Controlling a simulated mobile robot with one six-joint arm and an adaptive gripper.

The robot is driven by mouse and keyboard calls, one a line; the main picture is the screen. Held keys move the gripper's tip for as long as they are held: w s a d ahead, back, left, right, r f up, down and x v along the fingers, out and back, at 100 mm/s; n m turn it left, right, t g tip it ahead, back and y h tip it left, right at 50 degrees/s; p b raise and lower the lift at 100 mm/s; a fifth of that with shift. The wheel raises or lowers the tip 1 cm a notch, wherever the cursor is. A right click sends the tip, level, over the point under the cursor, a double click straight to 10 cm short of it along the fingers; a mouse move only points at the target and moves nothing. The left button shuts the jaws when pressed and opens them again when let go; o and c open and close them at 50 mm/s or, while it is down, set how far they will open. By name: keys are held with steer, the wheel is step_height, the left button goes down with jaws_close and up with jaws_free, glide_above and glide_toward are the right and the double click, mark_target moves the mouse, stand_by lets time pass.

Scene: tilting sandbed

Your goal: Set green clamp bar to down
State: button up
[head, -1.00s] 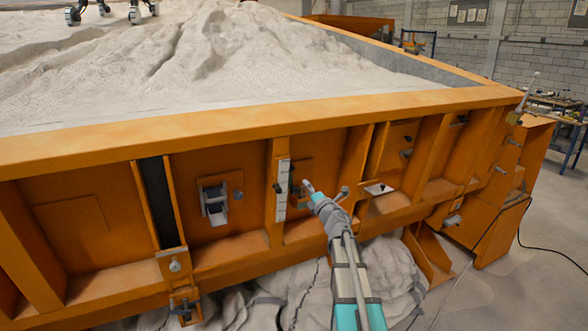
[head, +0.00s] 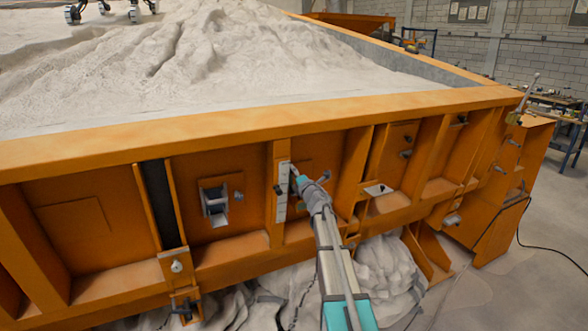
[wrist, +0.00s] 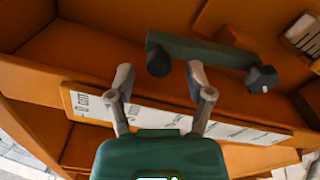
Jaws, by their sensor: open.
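The green clamp bar (wrist: 205,52) is a dark green bar in the upper middle of the wrist view. It has a dark round knob (wrist: 158,62) at its left end and another knob (wrist: 262,78) at its right end. My gripper (wrist: 158,76) is open, with its two grey fingers apart and nothing between them. The fingertips appear just below the bar in the picture; I cannot tell whether they touch it. In the head view my gripper (head: 294,172) is at the white marked strip (head: 282,202), and I cannot make out the bar clearly there.
The white strip with printed marks (wrist: 150,118) runs behind my fingers. Orange ribs and panels of the sandbed (head: 80,215) surround the spot. A metal bracket (head: 214,200) is to the left, and a rib (head: 358,165) stands to the right.

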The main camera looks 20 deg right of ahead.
steer(key=shift+w+r, duration=0.2)
steer(key=shift+w, duration=1)
steer(key=shift+c, duration=0.2)
